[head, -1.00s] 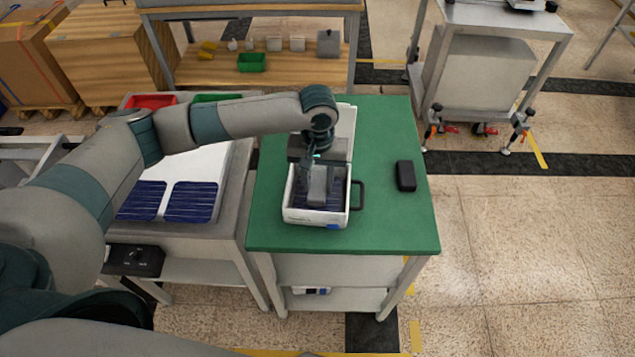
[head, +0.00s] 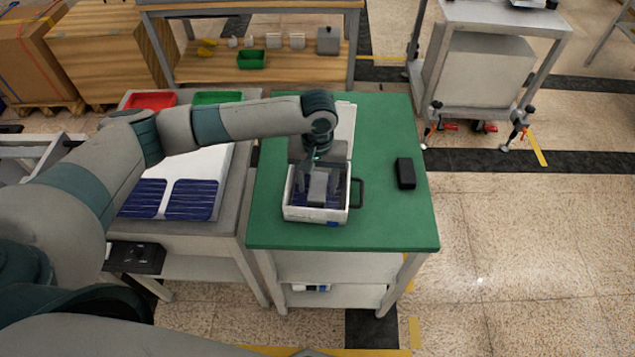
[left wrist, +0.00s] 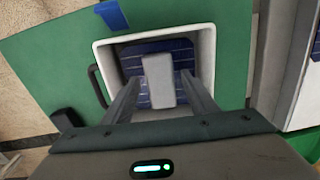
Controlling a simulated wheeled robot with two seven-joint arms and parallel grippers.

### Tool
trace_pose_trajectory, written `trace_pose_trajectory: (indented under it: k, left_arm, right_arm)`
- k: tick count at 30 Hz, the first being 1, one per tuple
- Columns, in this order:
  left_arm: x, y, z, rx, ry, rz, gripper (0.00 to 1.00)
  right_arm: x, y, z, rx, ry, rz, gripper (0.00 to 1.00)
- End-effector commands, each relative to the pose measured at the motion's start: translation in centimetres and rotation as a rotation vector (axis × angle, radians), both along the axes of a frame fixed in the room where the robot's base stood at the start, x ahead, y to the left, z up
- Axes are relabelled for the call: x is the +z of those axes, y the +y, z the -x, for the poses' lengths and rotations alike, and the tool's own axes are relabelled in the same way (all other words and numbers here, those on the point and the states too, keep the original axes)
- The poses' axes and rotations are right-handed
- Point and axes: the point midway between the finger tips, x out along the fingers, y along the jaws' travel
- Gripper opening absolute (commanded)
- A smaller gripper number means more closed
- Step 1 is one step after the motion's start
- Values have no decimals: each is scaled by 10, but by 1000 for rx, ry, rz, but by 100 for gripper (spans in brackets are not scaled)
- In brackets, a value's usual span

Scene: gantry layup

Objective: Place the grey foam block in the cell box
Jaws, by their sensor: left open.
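The grey foam block (head: 318,187) is inside the white cell box (head: 298,213), lying on the dark blue cells there. The box stands on the green-topped table with its lid raised at the back. In the left wrist view the block (left wrist: 158,82) shows between my two fingers, with a gap on each side, inside the box rim (left wrist: 206,58). My left gripper (head: 316,170) is open, above the box and block. It also shows in the left wrist view (left wrist: 160,88). My right gripper is not in view.
A black block-like object (head: 405,173) lies on the green table (head: 395,220) right of the box. Two blue cell panels (head: 190,200) lie on the left bench, with red (head: 150,101) and green bins behind.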

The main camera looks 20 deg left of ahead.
Motion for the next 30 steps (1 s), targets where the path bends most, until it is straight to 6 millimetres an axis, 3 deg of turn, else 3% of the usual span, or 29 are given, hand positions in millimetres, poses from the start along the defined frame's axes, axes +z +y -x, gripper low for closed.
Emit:
trace_pose_trajectory:
  k: [8,21,30]
  left_arm:
    - [20,0,-1,-1,-2,1,53]
    - [95,0,-1,0,-3,1,53]
    - [121,-1,0,0,0,1,53]
  right_arm:
    - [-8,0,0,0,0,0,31]
    - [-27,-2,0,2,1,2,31]
    - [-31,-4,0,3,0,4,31]
